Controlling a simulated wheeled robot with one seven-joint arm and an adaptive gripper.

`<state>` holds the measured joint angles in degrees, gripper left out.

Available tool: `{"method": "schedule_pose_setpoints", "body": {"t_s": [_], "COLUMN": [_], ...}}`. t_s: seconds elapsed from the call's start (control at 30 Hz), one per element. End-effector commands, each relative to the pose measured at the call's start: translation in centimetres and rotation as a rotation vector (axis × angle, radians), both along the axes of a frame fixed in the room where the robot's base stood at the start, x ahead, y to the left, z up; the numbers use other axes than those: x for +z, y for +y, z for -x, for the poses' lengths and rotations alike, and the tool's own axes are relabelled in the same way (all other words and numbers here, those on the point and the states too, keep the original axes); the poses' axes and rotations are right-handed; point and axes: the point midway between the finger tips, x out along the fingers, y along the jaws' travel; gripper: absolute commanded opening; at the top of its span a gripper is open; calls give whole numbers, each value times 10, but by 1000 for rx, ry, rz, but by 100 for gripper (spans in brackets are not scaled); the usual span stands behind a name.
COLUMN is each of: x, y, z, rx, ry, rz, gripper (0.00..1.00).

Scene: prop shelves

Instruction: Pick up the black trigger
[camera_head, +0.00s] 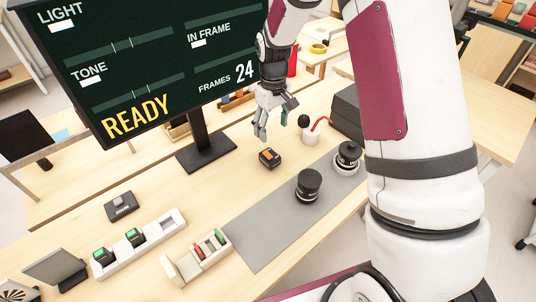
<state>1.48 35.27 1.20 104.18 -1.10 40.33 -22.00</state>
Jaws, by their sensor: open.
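A small black block with an orange top (269,158) sits on the wooden table, just left of the grey mat; it may be the black trigger. A flat black device with a small pale label (120,206) lies farther left on the table and could also be it; I cannot tell for sure. My gripper (273,125) is open, with its fingers pointing down. It is behind and above the orange-topped block in the picture, apart from it, with nothing seen between the fingers.
A screen on a black stand (203,148) rises behind. Black cylinders (309,187) stand on the grey mat (262,228). A white tray (119,262) holds green-topped black blocks. A pale rack (187,271) holds red and green pieces. A white holder with a red tube (311,136) stands right of my gripper.

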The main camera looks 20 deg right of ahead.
Motion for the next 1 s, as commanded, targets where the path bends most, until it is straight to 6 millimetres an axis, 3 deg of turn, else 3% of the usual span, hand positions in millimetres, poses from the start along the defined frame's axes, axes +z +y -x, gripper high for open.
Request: {"method": "schedule_pose_setpoints", "body": {"t_s": [0.5,0.77,1.0], "x": [-81,-97,-128], "y": [0,2,6], "z": [-1,-2,-6], "rx": [3,3,3], "ry": [7,5,6], "rz": [0,0,0], "gripper": [65,65,65]}}
